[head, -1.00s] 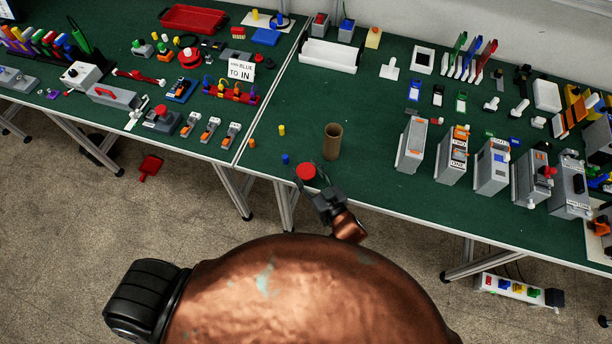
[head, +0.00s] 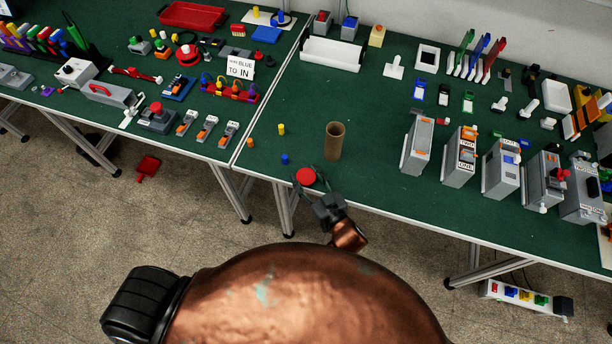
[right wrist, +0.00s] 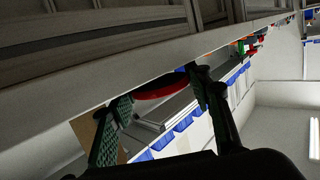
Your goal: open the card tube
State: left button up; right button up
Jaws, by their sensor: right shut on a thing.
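The brown card tube (head: 333,142) stands upright near the front edge of the right-hand green table. Its top end shows a dark round hollow with no cover on it. My right gripper (head: 310,183) is in front of and a little left of the tube, at the table's front edge, apart from the tube. It is shut on a round red cap (head: 306,176). In the right wrist view the red cap (right wrist: 163,91) shows edge-on between the two fingers (right wrist: 155,108). My left gripper is not in view.
A small blue peg (head: 285,159), a yellow peg (head: 281,129) and an orange peg (head: 250,143) stand left of the tube. A grey box (head: 416,148) begins a row of devices to the right. The green top behind the tube is clear.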

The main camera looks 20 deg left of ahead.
jog(key=shift+s+d+f, duration=0.1)
jog(key=shift+f, duration=0.55)
jog(key=o, duration=1.3)
jog(key=shift+f, duration=0.2)
jog(key=shift+c, duration=0.2)
jog(key=shift+f, duration=0.1)
jog(key=shift+d+h, duration=0.1)
jog(key=shift+h, duration=0.2)
jog(key=v, duration=0.4)
jog(key=r+p+v, duration=0.1)
jog(key=v, duration=0.7)
jog(key=shift+r+p, duration=0.3)
jog(key=shift+r, duration=0.1)
